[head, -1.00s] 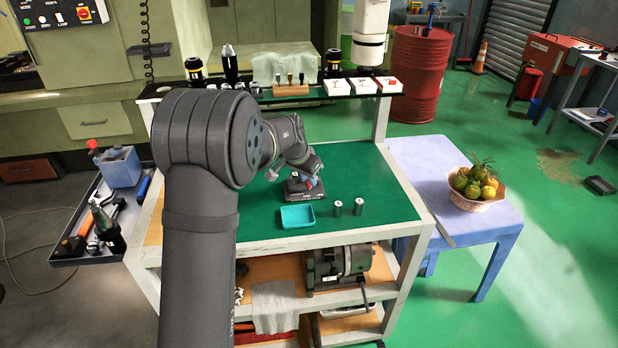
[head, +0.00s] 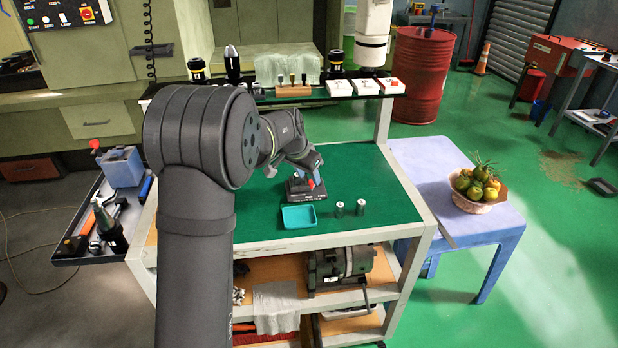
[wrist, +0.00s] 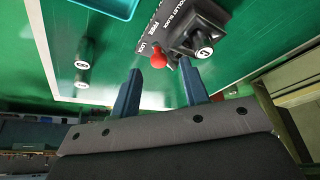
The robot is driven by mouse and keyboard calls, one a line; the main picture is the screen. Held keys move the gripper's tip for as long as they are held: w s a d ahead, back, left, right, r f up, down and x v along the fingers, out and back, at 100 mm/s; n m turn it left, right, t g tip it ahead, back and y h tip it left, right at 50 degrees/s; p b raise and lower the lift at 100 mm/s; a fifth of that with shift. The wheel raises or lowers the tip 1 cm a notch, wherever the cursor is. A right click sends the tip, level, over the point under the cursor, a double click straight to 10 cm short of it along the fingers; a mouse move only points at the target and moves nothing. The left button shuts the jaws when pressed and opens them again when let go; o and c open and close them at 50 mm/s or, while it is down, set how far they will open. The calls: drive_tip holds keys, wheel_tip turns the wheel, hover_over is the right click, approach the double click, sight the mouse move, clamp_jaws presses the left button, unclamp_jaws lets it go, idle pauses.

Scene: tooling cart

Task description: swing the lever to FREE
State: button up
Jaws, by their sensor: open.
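The collet block (head: 300,196) is a dark box on the green top of the cart. In the wrist view the collet block (wrist: 180,18) carries the printed words FREE and LOCK. The lever's red ball knob (wrist: 158,60) is beside LOCK, with FREE farther up the block. A round dark part with a white marked end (wrist: 203,52) stands to its right. My gripper (wrist: 159,67) is open, its two blue-grey fingertips on either side of the red knob in the picture. I cannot tell whether they touch it. In the head view my gripper (head: 316,175) is at the block, partly hidden by my arm.
A teal tray (head: 298,217) lies in front of the block. Two small metal cylinders (head: 349,209) stand to its right. A shelf (head: 270,97) with tool holders and white boxes runs along the back. The cart's right side is clear.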

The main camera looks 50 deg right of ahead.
drive_tip(key=v, duration=1.5)
drive_tip(key=shift+a+r, duration=0.15)
drive_tip(key=x, duration=1.7)
